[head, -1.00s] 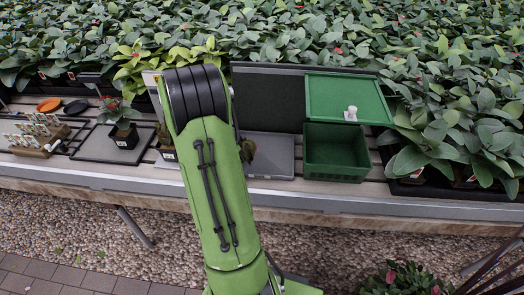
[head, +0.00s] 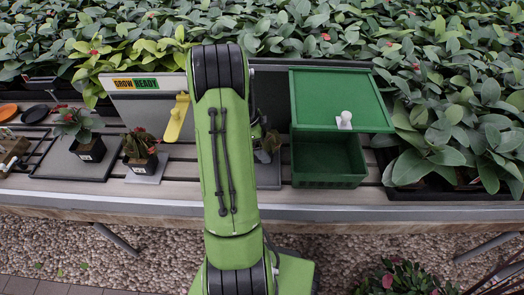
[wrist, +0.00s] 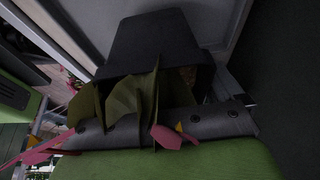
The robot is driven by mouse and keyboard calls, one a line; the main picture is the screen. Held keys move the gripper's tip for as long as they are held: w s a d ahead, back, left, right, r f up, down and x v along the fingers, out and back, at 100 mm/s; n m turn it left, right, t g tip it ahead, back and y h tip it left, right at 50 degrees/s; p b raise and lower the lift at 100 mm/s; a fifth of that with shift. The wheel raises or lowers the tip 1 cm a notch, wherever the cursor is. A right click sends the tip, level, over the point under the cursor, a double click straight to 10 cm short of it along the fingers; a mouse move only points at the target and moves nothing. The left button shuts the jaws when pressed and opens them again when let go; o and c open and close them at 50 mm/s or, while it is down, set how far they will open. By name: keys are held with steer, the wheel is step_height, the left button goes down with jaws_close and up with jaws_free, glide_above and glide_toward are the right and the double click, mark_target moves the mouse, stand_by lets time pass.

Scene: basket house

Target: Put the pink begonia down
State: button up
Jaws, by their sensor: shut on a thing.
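The pink begonia shows in the wrist view as a dark pot (wrist: 165,45) with green leaves (wrist: 135,105) and a pink petal (wrist: 168,136) beside my gripper (wrist: 190,124). My gripper is shut on it. In the head view my arm hides the gripper and most of the begonia. Some dark leaves (head: 267,143) show just right of my arm, above or on the grey tray (head: 268,176). I cannot tell if the pot touches the tray.
A green open box (head: 328,178) with a tilted lid stands right of the tray. Left are a potted plant (head: 140,148) on a small plate, another pot (head: 88,147) on a dark tray (head: 55,163), a yellow handle (head: 177,117) and a GROW READY sign (head: 136,84). Dense foliage lies behind.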

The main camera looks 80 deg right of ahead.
steer(key=shift+f, duration=1.35)
steer(key=shift+f+b, duration=0.1)
steer(key=shift+b, duration=0.2)
steer(key=o, duration=0.9)
steer(key=shift+c, duration=0.2)
steer(key=shift+a, duration=0.1)
